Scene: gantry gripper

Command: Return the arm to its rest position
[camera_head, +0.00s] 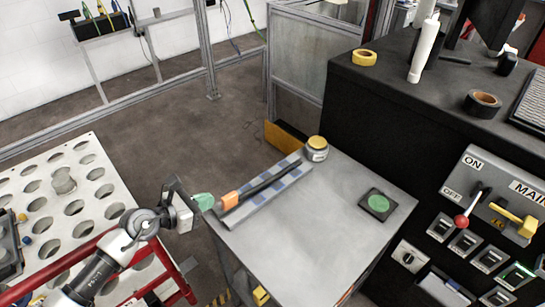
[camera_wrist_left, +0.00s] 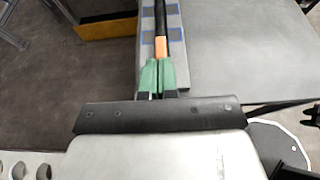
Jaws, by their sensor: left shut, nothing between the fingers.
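My left gripper (camera_head: 203,201) is shut and empty, its green fingertips together. It is at the left corner of the grey table (camera_head: 300,255), just short of the orange end of a dark rod-like tool (camera_head: 262,184). In the left wrist view the green fingertips (camera_wrist_left: 158,76) point at the orange end (camera_wrist_left: 161,47), and I cannot tell whether they touch it. The tool lies along a grey strip with blue squares (camera_head: 283,192) on the table.
A yellow-lidded jar (camera_head: 316,149) and a dark pad with a green disc (camera_head: 378,205) stand on the table. A black cabinet with a control panel (camera_head: 495,205) rises at the right. A white holed rack with red rails (camera_head: 95,190) is at the left. Open floor (camera_head: 150,145) lies behind.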

